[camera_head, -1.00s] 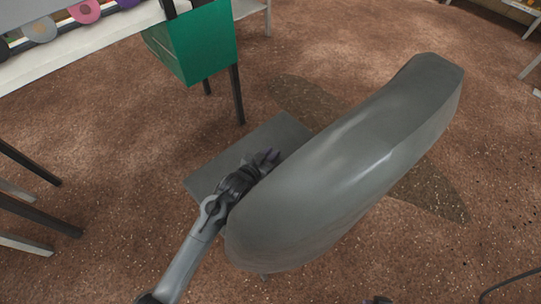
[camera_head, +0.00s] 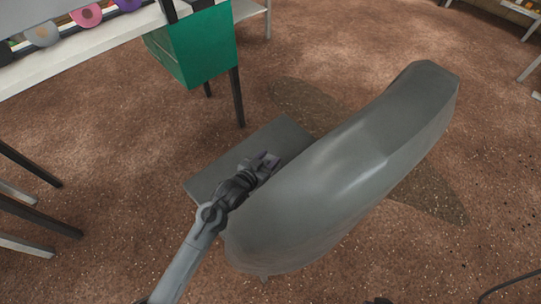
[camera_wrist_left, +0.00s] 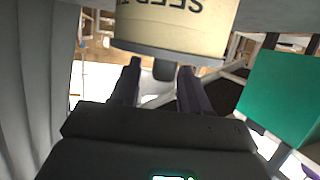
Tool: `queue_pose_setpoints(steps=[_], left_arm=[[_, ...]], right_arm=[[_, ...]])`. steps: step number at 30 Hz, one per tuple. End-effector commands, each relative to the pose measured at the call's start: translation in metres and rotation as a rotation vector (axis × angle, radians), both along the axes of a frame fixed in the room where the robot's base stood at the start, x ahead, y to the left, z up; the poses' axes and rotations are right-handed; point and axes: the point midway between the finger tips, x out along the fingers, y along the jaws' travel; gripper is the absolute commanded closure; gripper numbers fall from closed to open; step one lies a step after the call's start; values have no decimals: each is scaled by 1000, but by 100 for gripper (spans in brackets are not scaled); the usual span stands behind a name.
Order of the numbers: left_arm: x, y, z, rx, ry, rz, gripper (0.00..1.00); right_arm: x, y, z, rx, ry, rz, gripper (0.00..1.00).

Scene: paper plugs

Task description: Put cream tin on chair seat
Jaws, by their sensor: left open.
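The cream tin (camera_wrist_left: 175,22) fills the top middle of the left wrist view, its dark lettering upside down. It is just beyond my left fingertips and not between them. I cannot make it out in the head view. My left gripper (camera_head: 271,161) is open and empty, over the flat grey chair seat (camera_head: 215,175) and beside the large curved grey chair back (camera_head: 340,170). The fingers also show in the left wrist view (camera_wrist_left: 160,68). Grey surface shows behind the tin there, but its contact with the seat is not clear. My right gripper is not in view.
A green box (camera_head: 197,48) hangs at the end of a white table (camera_head: 70,62) at upper left; it also shows at right in the left wrist view (camera_wrist_left: 280,95). Dark table legs stand at left. Brown speckled floor (camera_head: 480,110) is clear at right.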

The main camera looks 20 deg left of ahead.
Motion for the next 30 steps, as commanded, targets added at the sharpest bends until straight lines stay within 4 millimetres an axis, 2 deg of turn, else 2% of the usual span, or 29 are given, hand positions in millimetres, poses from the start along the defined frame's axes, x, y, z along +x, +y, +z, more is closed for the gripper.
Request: queue_pose_setpoints(steps=[1, 6, 15, 21, 30], left_arm=[[-9, 2, 7, 1, 2, 0, 54], [-38, 10, 18, 1, 2, 0, 54], [-80, 22, 31, 0, 1, 0, 54], [-92, 25, 34, 0, 0, 0, 54], [-93, 25, 34, 0, 0, 0, 54]], right_arm=[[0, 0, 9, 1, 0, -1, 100], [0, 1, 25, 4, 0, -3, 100], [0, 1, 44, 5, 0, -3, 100], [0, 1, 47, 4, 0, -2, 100], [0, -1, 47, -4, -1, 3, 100]])
